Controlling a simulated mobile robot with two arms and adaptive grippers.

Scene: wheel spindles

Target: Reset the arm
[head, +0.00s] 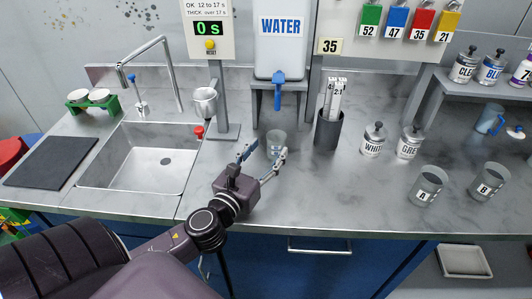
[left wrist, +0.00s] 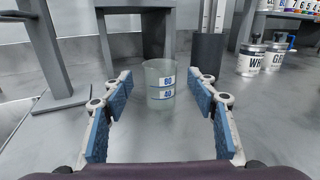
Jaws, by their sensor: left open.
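My left gripper (head: 263,154) is open above the counter, left of centre in the head view. Its two blue-padded fingers point toward a clear beaker (head: 276,140) standing upright on the counter. In the left wrist view the beaker (left wrist: 160,88) has blue marks reading 60 and 40. It shows between the fingertips (left wrist: 164,84), with a visible gap on each side, and appears at or just beyond them. The fingers do not grip it. My right gripper is not in view.
A sink (head: 150,160) with a tap lies left. Behind the beaker stand the water tank (head: 281,50) and its shelf. A dark holder (head: 328,132) with sticks, WHITE (head: 373,142) and GREY (head: 410,143) jars, and cups A (head: 427,186) and B (head: 488,183) stand right.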

